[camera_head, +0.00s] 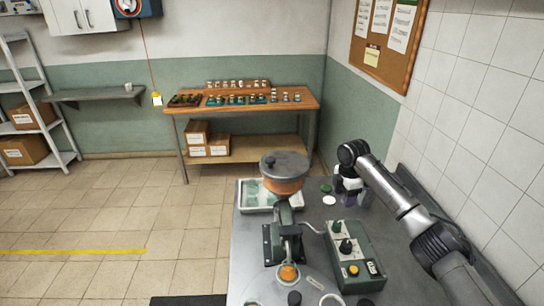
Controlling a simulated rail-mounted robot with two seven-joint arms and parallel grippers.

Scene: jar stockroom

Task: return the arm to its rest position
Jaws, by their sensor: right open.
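My right arm (403,205) comes in from the lower right and reaches over the far right part of the grey metal bench (250,225). Its wrist bends down there, and my right gripper (350,199) hangs low over the bench top. It is open, and I see nothing held in it. The fingers are small and dark in the picture, so I cannot tell whether they touch the bench. My left gripper is not in view.
A filling machine with an orange hopper (284,186) stands left of the gripper. A green control box (352,258) is nearer. A white tray (246,197) and small lids (329,200) lie nearby. The tiled wall (480,110) rises close on the right. A wooden table (190,108) with jars is behind.

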